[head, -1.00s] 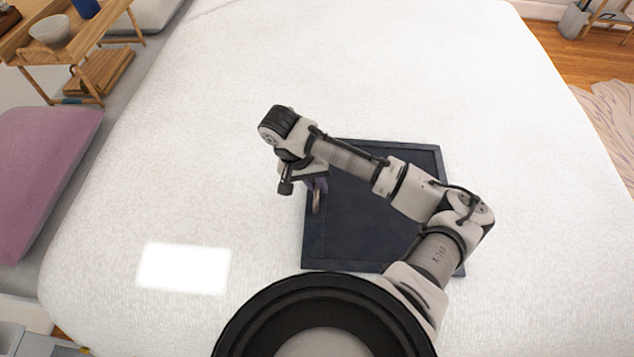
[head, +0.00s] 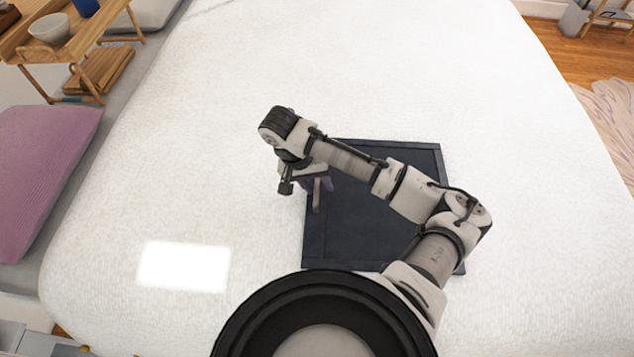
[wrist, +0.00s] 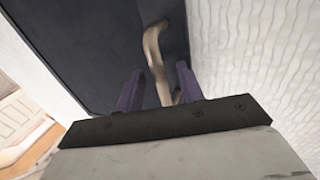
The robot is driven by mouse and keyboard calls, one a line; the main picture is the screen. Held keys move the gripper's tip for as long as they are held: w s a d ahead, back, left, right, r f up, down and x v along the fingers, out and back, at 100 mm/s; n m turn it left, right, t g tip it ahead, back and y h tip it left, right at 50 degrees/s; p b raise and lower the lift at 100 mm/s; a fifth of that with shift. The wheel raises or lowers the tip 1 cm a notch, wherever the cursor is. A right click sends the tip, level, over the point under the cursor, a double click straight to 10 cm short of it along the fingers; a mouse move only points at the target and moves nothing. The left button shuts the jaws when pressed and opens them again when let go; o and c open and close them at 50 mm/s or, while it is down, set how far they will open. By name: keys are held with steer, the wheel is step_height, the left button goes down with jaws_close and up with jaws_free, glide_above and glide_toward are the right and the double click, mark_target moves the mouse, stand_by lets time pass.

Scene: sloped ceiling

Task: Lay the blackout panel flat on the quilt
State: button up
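The blackout panel (head: 345,235) is a dark navy rectangle with a raised border. It appears to lie flat on the white quilt (head: 180,190), partly hidden under my arm. A tan bent handle (wrist: 155,50) stands up from the panel near its left edge. My gripper (head: 322,184) is over that edge. In the wrist view, the two purple fingers of my gripper (wrist: 160,88) stand apart on either side of the handle, with a visible gap beside it.
A wooden tray table (head: 45,60) with a white bowl (head: 48,27) and a blue cup (head: 86,6) stands at the upper left. A purple cushion (head: 45,170) lies at the left. The quilt around the panel is clear apart from a bright light patch.

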steer(key=v, duration=1.3)
steer(key=shift+r+p, duration=0.35)
steer(key=shift+r, duration=0.05)
